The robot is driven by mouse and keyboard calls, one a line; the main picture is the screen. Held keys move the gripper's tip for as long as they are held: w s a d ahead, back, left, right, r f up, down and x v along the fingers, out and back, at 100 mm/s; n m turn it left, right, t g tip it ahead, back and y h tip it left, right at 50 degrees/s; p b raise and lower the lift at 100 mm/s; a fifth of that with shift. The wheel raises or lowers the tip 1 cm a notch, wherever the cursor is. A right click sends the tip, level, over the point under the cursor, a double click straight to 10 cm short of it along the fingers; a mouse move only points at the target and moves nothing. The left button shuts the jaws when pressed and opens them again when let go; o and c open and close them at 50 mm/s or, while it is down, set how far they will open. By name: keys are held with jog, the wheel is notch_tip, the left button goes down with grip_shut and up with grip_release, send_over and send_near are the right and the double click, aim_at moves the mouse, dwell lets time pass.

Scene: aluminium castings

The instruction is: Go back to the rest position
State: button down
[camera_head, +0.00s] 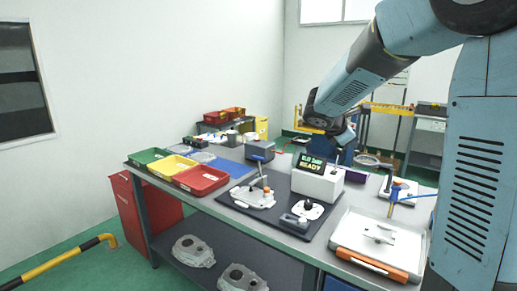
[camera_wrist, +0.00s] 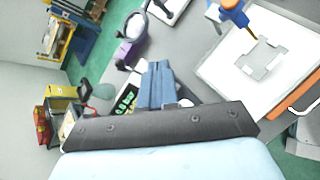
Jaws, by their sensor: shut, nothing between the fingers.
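My gripper (camera_head: 346,137) hangs at the end of my raised arm, above the far side of the workbench (camera_head: 215,205), behind the white display box (camera_head: 318,180). In the wrist view, my gripper's blue-grey fingers (camera_wrist: 157,82) lie close together, shut and empty, with the display's green text partly visible beside them. The fingertips are small and partly hidden by the wrist in the head view. The arm is bent, with its forearm sloping down to the left.
Green (camera_head: 148,156), yellow (camera_head: 171,166) and red (camera_head: 201,180) trays stand at the bench's left. A casting on a fixture (camera_head: 252,198) sits on the dark mat. A white tray with an orange edge (camera_head: 378,242) is at front right. Castings (camera_head: 193,251) lie on the lower shelf. A yellow-black barrier (camera_head: 62,262) stands front left.

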jog(key=s+a+m+y, duration=0.2)
jog(key=s+m, duration=0.4)
jog(key=s, duration=0.5)
jog(key=s+a+m+y, duration=0.2)
jog(key=s+m, duration=0.4)
jog(key=s, duration=0.4)
jog(key=s+a+m+y, duration=0.2)
jog(key=s+m+y, duration=0.2)
jog(key=s, duration=0.7)
jog(key=m, duration=0.2)
jog(key=shift+s+a+m+g, duration=0.25)
jog(key=shift+s+m+g, duration=0.1)
jog(key=shift+m+g, duration=0.05)
